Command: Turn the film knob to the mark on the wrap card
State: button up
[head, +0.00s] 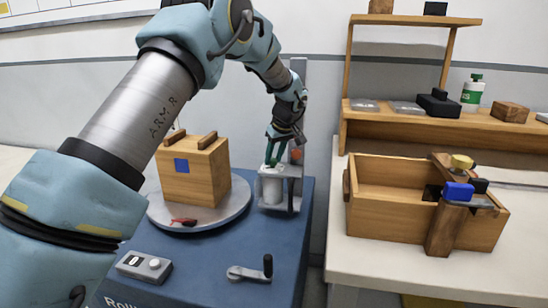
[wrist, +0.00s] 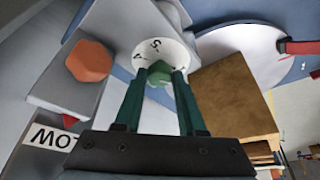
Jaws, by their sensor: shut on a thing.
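My gripper (wrist: 158,76) has its two green fingers shut on a green knob (wrist: 159,71). The knob sits on a white round dial (wrist: 150,48) with dark marks; a "5" shows, and other marks are partly hidden by the fingers. I cannot tell where the knob points. In the head view my gripper (head: 274,153) reaches down onto the top of the white film roll (head: 271,186) in its grey holder. I cannot make out a wrap card in either view.
A wooden box (head: 193,173) with a blue patch stands on the grey turntable (head: 160,213). A crank (head: 250,272) and a control box (head: 144,266) are in front. A wooden crate (head: 380,215) is right.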

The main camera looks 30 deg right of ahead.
grip_shut()
